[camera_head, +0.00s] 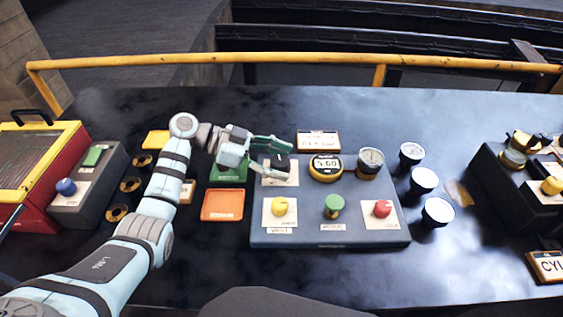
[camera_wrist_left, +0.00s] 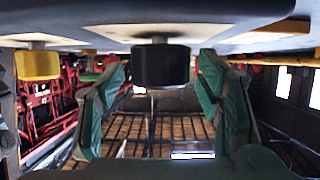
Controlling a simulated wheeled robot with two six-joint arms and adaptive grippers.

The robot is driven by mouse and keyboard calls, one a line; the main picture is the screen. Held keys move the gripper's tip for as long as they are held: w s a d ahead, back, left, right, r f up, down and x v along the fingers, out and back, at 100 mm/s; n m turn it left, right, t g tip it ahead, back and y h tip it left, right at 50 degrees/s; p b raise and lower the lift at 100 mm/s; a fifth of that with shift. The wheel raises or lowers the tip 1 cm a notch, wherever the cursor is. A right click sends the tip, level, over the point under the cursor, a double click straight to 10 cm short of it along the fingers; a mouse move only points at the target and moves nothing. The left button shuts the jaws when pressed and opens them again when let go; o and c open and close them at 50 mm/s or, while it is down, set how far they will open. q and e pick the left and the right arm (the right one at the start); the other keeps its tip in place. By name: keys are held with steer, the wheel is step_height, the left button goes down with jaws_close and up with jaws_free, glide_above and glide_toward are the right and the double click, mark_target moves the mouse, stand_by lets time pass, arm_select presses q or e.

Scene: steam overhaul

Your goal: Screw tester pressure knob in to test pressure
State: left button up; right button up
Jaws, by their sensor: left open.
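The tester is a dark grey panel box (camera_head: 360,233) on the black bench. A black knob (camera_head: 281,160) sits on a pale plate at its back left corner, beside a round gauge reading about 5.60 (camera_head: 326,167). My left gripper (camera_head: 284,158) reaches in from the left at the black knob. In the left wrist view the black knob (camera_wrist_left: 161,66) hangs between the two green fingers of my open gripper (camera_wrist_left: 165,100), with gaps on both sides. The view is tilted, so the panel lies along the top. My right gripper is out of view.
The panel also carries a yellow knob (camera_head: 279,205), a green knob (camera_head: 334,205), a red knob (camera_head: 382,208) and a glass-topped gauge (camera_head: 370,161). An orange tray (camera_head: 222,205) lies to its left. Several white-faced gauges, one of them here (camera_head: 424,180), stand right of it.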

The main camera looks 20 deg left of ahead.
arm_select(q)
steer(key=shift+d, duration=0.25)
steer(key=shift+f, duration=0.1)
steer(key=c, duration=1.2)
steer(key=shift+m+g, duration=0.5)
steer(key=shift+g, duration=0.1)
steer(key=o, duration=1.2)
